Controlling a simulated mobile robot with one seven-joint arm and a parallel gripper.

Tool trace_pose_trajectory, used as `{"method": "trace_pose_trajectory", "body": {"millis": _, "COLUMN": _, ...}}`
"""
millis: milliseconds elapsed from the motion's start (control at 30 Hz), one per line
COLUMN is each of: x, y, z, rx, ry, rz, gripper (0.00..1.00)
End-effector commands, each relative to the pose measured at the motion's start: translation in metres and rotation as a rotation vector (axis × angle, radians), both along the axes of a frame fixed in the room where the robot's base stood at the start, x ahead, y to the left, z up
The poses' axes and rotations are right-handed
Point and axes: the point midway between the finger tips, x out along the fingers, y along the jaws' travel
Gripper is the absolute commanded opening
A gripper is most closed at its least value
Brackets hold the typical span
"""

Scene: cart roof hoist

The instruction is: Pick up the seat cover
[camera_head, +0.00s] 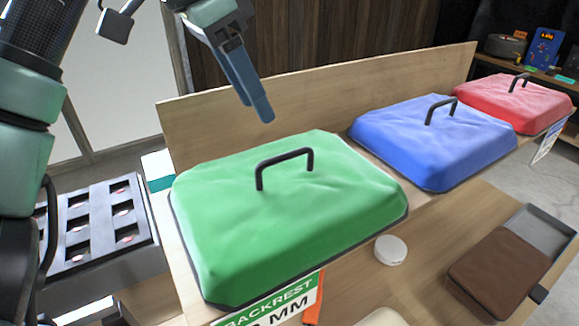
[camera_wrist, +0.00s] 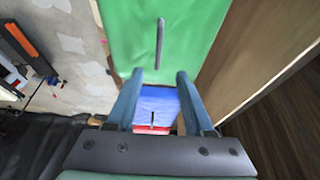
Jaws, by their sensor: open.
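Three padded covers with black bar handles lie in a row on a wooden bench: a green cover (camera_head: 225,230) nearest, a blue cover (camera_head: 400,140) in the middle and a red cover (camera_head: 505,105) farthest. I cannot tell which is the seat cover; the sign (camera_head: 270,310) below the green one reads "BACKREST". My gripper (camera_head: 262,112) is open and empty, above and behind the green cover's handle (camera_head: 284,156), apart from it. In the wrist view, the green cover (camera_wrist: 190,25) and its handle (camera_wrist: 160,42) lie beyond my gripper (camera_wrist: 160,77); the blue cover (camera_wrist: 158,103) shows between the fingers.
A wooden backboard (camera_head: 330,85) runs behind the covers. A white round lid (camera_head: 390,250) and a brown pad (camera_head: 500,265) in a grey tray (camera_head: 550,230) are on the wood in front. A grey rack with square pockets (camera_head: 95,205) stands at left. A sign (camera_head: 547,143) hangs near the red cover.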

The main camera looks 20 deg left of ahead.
Motion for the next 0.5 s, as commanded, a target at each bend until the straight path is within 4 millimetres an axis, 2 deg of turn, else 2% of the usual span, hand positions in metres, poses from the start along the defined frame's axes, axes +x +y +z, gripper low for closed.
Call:
{"method": "trace_pose_trajectory", "body": {"millis": 33, "x": 0.003, "y": -0.004, "z": -0.012, "rx": -0.004, "ry": 0.002, "rz": -0.004, "gripper": 0.52}}
{"method": "trace_pose_trajectory", "body": {"millis": 200, "x": 0.013, "y": -0.012, "z": -0.039, "rx": -0.003, "ry": -0.001, "rz": -0.003, "gripper": 0.52}}
{"method": "trace_pose_trajectory", "body": {"millis": 500, "x": 0.021, "y": -0.018, "z": -0.063, "rx": -0.001, "ry": -0.003, "rz": 0.0, "gripper": 0.52}}
